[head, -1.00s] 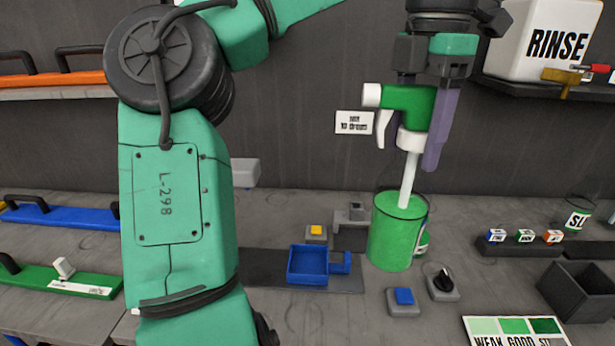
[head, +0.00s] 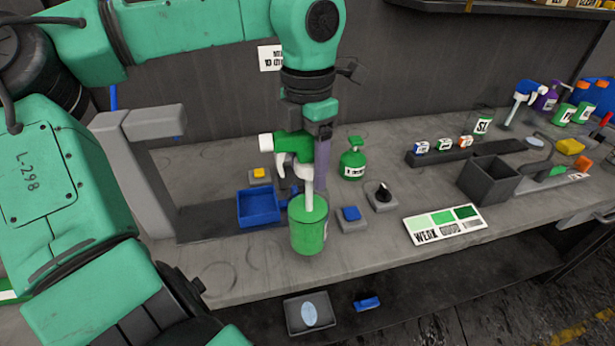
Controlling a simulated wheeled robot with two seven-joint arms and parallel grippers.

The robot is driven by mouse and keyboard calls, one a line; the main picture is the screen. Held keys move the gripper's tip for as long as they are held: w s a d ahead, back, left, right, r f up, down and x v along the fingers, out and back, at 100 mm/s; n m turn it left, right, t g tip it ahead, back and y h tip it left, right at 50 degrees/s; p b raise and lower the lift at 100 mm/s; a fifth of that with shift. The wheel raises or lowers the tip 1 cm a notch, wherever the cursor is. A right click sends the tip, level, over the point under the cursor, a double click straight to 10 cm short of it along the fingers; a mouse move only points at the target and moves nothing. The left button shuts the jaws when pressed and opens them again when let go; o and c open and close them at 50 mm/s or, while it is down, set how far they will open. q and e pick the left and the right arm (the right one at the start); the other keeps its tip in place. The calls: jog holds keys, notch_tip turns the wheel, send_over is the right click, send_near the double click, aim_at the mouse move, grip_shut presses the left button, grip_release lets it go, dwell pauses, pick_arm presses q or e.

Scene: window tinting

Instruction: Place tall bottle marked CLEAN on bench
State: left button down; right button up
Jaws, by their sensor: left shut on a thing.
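A green spray bottle (head: 308,233) stands upright at the middle of the head view, with a green trigger head, white nozzle and white tube above its green body. A label shows only at the body's right edge and is unreadable. My left gripper (head: 307,160) points down from above and is shut on the bottle at its trigger head; one purple-grey finger shows behind the head. The bottle is over the front part of the grey bench (head: 237,262). I cannot tell whether its base touches the bench. My right gripper is not in view.
A blue tray (head: 258,207) is left of the bottle. A blue button (head: 351,215) and a black knob (head: 382,197) are close on its right. A small green bottle (head: 352,163) stands behind. A colour card (head: 444,224) and a dark open box (head: 490,178) are further right.

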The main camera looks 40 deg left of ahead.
pick_arm(q)
notch_tip(320, 180, down, 3)
jog(key=shift+d+r, duration=0.1)
jog(key=shift+f, duration=0.2)
jog(key=shift+c, duration=0.2)
grip_release()
notch_tip(320, 180, up, 12)
jog(key=shift+r, duration=0.2)
jog(key=shift+f, duration=0.1)
